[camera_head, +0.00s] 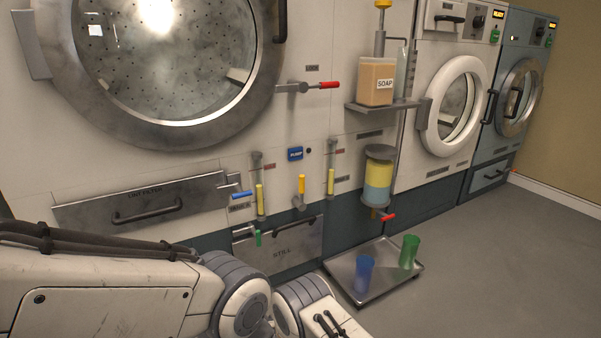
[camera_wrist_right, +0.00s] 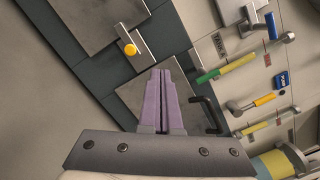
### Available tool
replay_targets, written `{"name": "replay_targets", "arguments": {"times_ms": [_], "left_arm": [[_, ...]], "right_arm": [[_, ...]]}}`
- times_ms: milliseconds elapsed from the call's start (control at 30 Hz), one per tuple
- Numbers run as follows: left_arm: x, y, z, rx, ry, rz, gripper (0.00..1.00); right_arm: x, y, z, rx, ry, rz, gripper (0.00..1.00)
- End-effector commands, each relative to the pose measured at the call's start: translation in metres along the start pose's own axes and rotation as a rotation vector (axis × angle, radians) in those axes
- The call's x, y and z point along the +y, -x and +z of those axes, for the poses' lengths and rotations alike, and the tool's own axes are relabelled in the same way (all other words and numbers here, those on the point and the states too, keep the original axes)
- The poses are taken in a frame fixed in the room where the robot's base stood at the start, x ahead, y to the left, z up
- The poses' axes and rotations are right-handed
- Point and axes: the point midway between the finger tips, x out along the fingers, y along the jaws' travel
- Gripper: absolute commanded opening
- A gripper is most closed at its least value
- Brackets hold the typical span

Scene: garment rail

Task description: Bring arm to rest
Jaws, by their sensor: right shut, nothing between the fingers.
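My right gripper (camera_wrist_right: 162,75) shows in the right wrist view with its two purple fingers together and nothing between them. The fingers point toward the grey panel with a black handle (camera_wrist_right: 210,115); I cannot tell the gap between them. In the head view, a white arm of mine with grey joints fills the lower left and bottom, below the machine front. No gripper fingers show in the head view. My left gripper is in neither view.
A tray (camera_head: 345,272) with a blue cup (camera_head: 364,273) and a green cup (camera_head: 409,251) lies low at right. Grey floor (camera_head: 500,260) is clear beyond.

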Motion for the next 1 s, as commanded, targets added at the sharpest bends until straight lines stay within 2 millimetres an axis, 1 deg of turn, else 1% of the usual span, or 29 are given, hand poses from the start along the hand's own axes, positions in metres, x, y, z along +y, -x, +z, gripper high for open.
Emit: {"name": "replay_targets", "arguments": {"times_ms": [33, 100, 167, 267, 367, 467, 500, 567, 600, 667, 700, 767, 800, 867, 900, 1000], "left_arm": [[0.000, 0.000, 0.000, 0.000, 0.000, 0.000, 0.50], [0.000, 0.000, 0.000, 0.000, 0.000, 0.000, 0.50], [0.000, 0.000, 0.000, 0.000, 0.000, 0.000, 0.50], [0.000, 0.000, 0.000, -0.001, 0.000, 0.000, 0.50], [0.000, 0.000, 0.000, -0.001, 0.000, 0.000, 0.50], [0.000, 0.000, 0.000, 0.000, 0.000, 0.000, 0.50], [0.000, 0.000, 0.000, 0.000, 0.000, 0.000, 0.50], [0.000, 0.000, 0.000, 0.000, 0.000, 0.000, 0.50], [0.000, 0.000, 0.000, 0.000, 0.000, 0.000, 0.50], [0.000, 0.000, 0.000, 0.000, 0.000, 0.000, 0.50], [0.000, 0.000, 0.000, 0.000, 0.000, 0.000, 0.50], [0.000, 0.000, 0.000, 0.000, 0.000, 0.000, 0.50], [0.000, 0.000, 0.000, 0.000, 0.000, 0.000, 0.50], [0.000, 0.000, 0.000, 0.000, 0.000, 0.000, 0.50], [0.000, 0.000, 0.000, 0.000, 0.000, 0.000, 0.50], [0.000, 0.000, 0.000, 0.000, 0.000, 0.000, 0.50]], "right_arm": [[-0.010, -0.005, -0.002, 0.021, 0.035, 0.008, 0.00], [-0.021, -0.010, -0.007, 0.056, 0.096, 0.031, 0.00], [-0.032, -0.013, -0.012, 0.089, 0.156, 0.055, 0.00], [-0.054, -0.017, -0.021, 0.149, 0.267, 0.108, 0.00], [-0.082, -0.017, -0.032, 0.218, 0.402, 0.184, 0.00], [-0.119, -0.007, -0.045, 0.293, 0.572, 0.301, 0.00], [-0.135, 0.002, -0.050, 0.322, 0.647, 0.365, 0.00], [-0.158, 0.020, -0.057, 0.356, 0.759, 0.469, 0.00], [-0.172, 0.034, -0.060, 0.371, 0.829, 0.542, 0.00], [-0.192, 0.059, -0.064, 0.382, 0.926, 0.656, 0.00], [-0.204, 0.078, -0.065, 0.382, 0.987, 0.736, 0.00], [-0.220, 0.109, -0.064, 0.367, 1.070, 0.858, 0.00], [-0.229, 0.131, -0.061, 0.349, 1.119, 0.938, 0.00], [-0.239, 0.164, -0.057, 0.311, 1.181, 1.052, 0.00], [-0.244, 0.183, -0.053, 0.281, 1.214, 1.117, 0.00], [-0.251, 0.225, -0.044, 0.207, 1.268, 1.249, 0.00]]}}
